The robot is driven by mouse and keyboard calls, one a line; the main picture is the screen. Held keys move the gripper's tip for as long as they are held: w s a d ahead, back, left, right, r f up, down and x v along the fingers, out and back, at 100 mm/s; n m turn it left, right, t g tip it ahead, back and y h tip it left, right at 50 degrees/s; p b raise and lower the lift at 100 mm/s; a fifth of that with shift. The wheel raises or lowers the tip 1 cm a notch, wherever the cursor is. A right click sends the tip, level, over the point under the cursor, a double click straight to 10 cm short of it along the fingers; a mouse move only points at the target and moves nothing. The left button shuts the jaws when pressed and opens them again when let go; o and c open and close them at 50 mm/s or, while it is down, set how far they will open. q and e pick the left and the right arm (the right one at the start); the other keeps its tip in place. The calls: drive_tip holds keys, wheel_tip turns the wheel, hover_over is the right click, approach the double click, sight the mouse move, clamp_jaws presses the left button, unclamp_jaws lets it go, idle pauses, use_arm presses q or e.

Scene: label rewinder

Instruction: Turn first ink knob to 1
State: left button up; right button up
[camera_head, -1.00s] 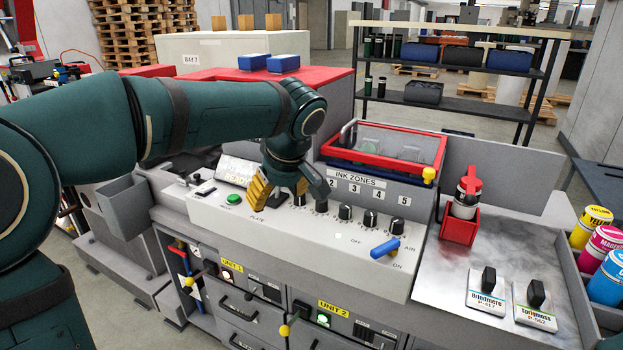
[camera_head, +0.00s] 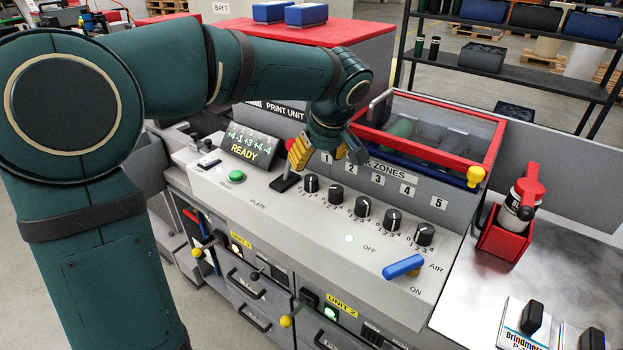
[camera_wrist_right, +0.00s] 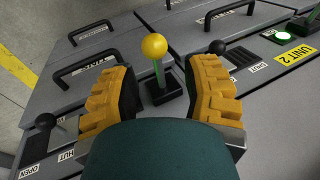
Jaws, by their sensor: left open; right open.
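The first ink knob (camera_head: 311,183) is a black dial with a white mark, at the left end of the knob row on the grey console (camera_head: 270,205). Other ink knobs (camera_head: 362,206) run to its right under number plates 2 to 5. My left gripper (camera_head: 326,160) is open and empty, its yellow finger and grey finger spread behind and above the first knob, apart from it. The first knob's pointer reading is too small to tell. My right gripper (camera_wrist_right: 163,72) is open in the right wrist view, its fingers either side of a yellow ball lever (camera_wrist_right: 154,46).
A black plate lever (camera_head: 286,180) stands just left of the first knob. A display (camera_head: 252,146) reads READY. A blue air handle (camera_head: 403,266) lies at the right. A red-framed lidded box (camera_head: 440,130) rises behind the knobs.

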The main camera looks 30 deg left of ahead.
sight(311, 177)
use_arm(q)
drive_tip(key=b+x, duration=0.1)
drive_tip(key=x, duration=0.7)
drive_tip(key=shift+w+f, duration=0.1)
drive_tip(key=shift+w, duration=0.05)
clamp_jaws()
